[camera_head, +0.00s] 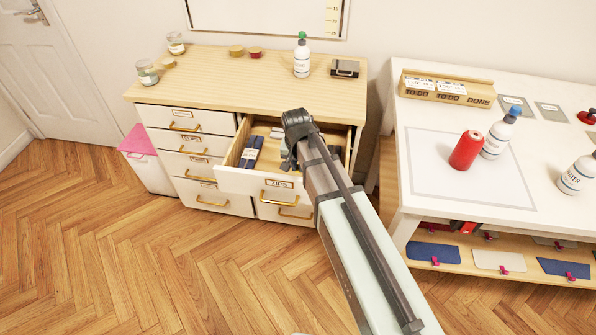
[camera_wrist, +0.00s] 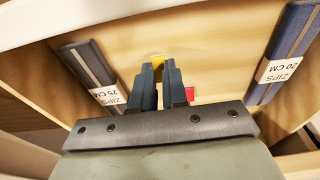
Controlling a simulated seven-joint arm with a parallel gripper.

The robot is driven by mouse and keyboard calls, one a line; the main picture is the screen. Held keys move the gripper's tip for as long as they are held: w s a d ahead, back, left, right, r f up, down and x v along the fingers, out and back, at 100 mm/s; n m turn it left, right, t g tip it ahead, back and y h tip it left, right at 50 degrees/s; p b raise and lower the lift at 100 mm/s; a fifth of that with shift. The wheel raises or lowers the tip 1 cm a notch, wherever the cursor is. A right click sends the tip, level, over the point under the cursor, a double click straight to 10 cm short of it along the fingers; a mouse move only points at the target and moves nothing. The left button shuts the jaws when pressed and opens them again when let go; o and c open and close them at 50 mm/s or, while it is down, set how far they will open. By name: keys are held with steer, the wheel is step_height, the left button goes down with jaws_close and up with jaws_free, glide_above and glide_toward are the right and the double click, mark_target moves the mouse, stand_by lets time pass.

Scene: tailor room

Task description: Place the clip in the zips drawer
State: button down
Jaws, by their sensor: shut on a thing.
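The zips drawer (camera_head: 279,184) is open, with a ZIPS label on its white front. My gripper reaches down into it; its dark fingers (camera_head: 288,163) are small in the head view. In the wrist view the fingers (camera_wrist: 160,68) are close together, with a small yellow piece between the tips, which appears to be the clip (camera_wrist: 158,61). Its full shape is hidden by the fingers. A small red patch (camera_wrist: 190,93) shows beside the right finger; I cannot tell whether it belongs to the clip. The drawer's wooden floor (camera_wrist: 220,65) lies beyond the fingertips.
Inside the drawer, a dark 25 CM zip pack (camera_wrist: 90,70) lies left and a blue 20 CM pack (camera_wrist: 284,55) right in the wrist view. A bottle (camera_head: 302,58) and jars stand on the dresser top (camera_head: 220,80). A white worktable (camera_head: 425,180) stands to the right.

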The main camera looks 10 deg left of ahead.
mark_target(298, 170)
steer(key=shift+f, duration=1.7)
steer(key=shift+f, duration=0.15)
steer(key=c, duration=1.1)
jaws_free()
steer(key=shift+c, duration=0.2)
step_height(298, 170, up, 12)
steer(key=s, duration=0.1)
steer(key=shift+s, duration=0.4)
